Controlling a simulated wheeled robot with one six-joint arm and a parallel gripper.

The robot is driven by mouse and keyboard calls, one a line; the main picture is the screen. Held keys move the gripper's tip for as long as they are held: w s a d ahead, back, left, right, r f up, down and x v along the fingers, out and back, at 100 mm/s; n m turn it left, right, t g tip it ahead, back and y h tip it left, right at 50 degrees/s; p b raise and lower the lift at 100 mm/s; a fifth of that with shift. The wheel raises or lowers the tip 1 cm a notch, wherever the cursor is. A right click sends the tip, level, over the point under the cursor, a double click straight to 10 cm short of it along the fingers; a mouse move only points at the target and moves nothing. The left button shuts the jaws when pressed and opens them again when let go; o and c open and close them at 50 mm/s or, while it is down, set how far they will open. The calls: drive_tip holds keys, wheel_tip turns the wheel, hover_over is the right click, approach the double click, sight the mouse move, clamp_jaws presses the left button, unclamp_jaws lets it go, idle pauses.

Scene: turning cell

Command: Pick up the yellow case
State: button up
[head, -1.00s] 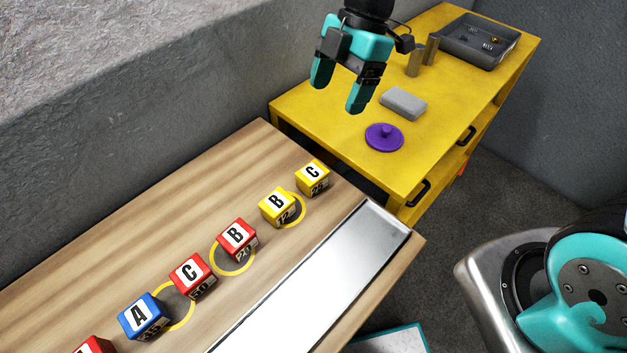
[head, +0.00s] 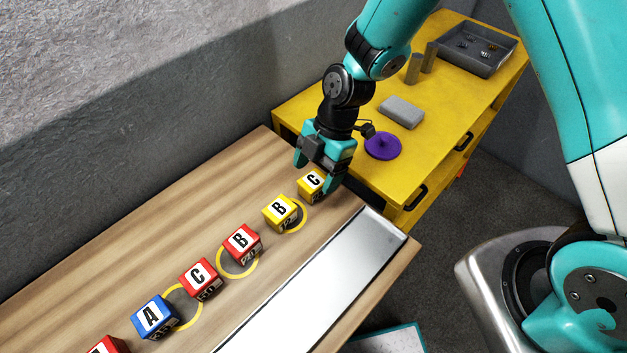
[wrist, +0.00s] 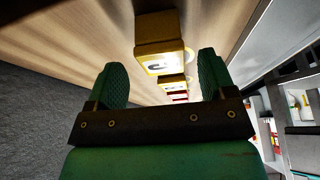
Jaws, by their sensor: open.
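A yellow case lettered C (head: 311,186) stands on the wooden bench (head: 140,240) near its far end. A second yellow case, lettered B (head: 278,212), stands just left of it, by a yellow ring. My gripper (head: 315,174) is open and points down at the C case, with its fingers above or around the top, partly covering it. In the wrist view the nearest yellow case (wrist: 160,35) shows between and just beyond the two fingertips (wrist: 163,72). I cannot tell whether the fingers touch it.
Red cases B (head: 241,244) and C (head: 198,278) and a blue case A (head: 154,317) continue the row to the left. A metal strip (head: 320,280) runs along the bench's right side. The yellow cabinet (head: 440,110) behind holds a purple lidded disc (head: 383,147).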

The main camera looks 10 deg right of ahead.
sight(315, 178)
drive_tip(key=shift+p+x, duration=0.35)
drive_tip(key=shift+x, duration=1.25)
drive_tip(key=shift+d, duration=0.15)
drive_tip(key=shift+c, duration=0.2)
drive_tip(key=c, duration=1)
drive_tip(key=shift+c, duration=0.2)
drive_tip(key=shift+r, duration=0.1)
